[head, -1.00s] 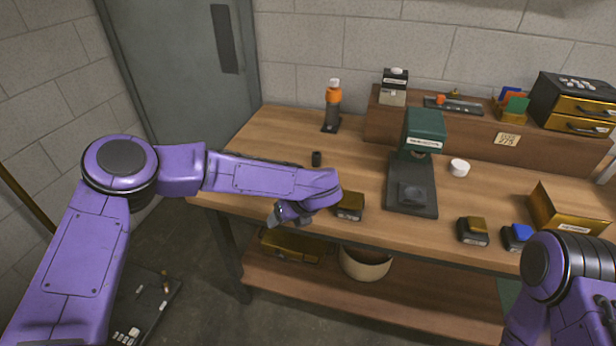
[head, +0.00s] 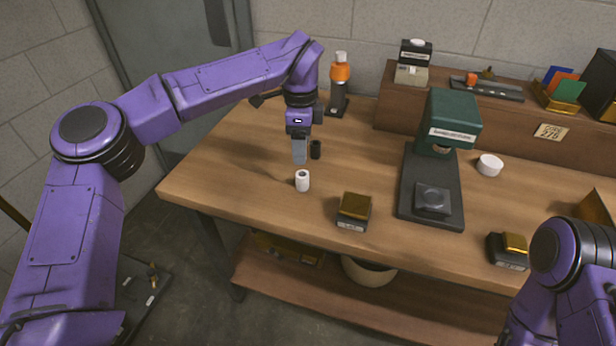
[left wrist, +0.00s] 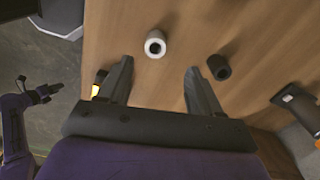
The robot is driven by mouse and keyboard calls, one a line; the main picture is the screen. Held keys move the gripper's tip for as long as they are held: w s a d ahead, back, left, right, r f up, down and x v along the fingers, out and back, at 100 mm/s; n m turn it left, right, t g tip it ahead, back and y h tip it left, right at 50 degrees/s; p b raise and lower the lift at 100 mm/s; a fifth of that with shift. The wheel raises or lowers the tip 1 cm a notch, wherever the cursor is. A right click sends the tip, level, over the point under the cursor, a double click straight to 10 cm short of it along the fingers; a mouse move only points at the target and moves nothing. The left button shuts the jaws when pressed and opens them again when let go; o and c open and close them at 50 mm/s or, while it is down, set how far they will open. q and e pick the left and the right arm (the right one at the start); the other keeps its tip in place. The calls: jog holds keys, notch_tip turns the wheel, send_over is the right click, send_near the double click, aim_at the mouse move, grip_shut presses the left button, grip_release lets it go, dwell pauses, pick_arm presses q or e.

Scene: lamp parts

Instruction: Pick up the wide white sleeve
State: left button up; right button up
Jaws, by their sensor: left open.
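The wide white sleeve (head: 302,181) is a short white cylinder standing upright near the front left of the wooden table (head: 240,165). In the left wrist view the white sleeve (left wrist: 155,45) shows its dark hole from above, just beyond the fingertips. My left gripper (head: 299,160) is open and empty, pointing down above the table behind the sleeve; in the left wrist view its fingers (left wrist: 160,67) are spread apart. A black sleeve (head: 315,149) stands close to the right of the fingers. A small right gripper (left wrist: 42,92) shows at the wrist view's left edge, its jaws unclear.
A gold-topped block (head: 354,210) sits right of the sleeve, and a green press (head: 450,122) stands farther right. The table's left front is clear.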

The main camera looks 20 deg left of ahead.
aim_at(302, 174)
pick_arm(q)
jog(key=f, duration=0.3)
jog(key=f+p, duration=0.1)
jog(key=f, duration=0.2)
jog(key=f+p, duration=0.1)
jog(key=f, duration=0.2)
jog(key=shift+s+d, duration=0.1)
jog(key=shift+s, duration=0.2)
jog(key=shift+f, duration=0.4)
jog(key=c, duration=1.1)
